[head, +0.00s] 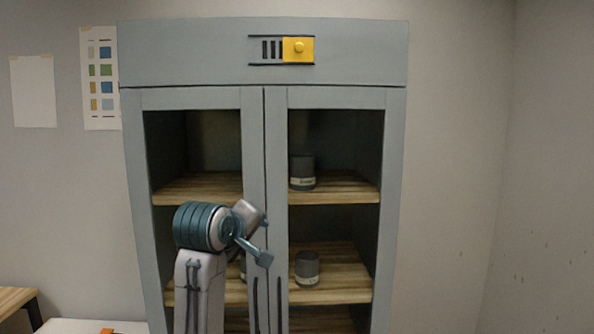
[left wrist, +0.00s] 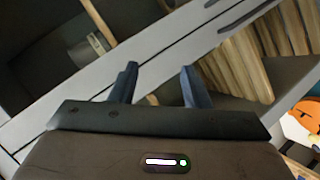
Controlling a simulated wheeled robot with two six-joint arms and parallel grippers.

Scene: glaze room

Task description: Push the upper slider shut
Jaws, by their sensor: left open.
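The upper slider (head: 298,50) is a yellow plate with a round knob, set between two dark rails in the top panel of the grey cabinet (head: 190,52). It sits at the right end of its track; several dark vent slots (head: 271,49) show uncovered to its left. My left gripper (head: 264,222) is well below the slider, in front of the cabinet doors, partly hidden by its own wrist. In the left wrist view, its two blue fingers (left wrist: 160,75) are apart with nothing between them. The slider is not in that view. My right gripper is in neither view.
The cabinet's two framed doors show wooden shelves (head: 335,190) with dark canisters, one upper (head: 303,172) and one lower (head: 307,268). Papers hang on the left wall (head: 100,78). A wooden table corner (head: 15,299) stands lower left. Space before the top panel is clear.

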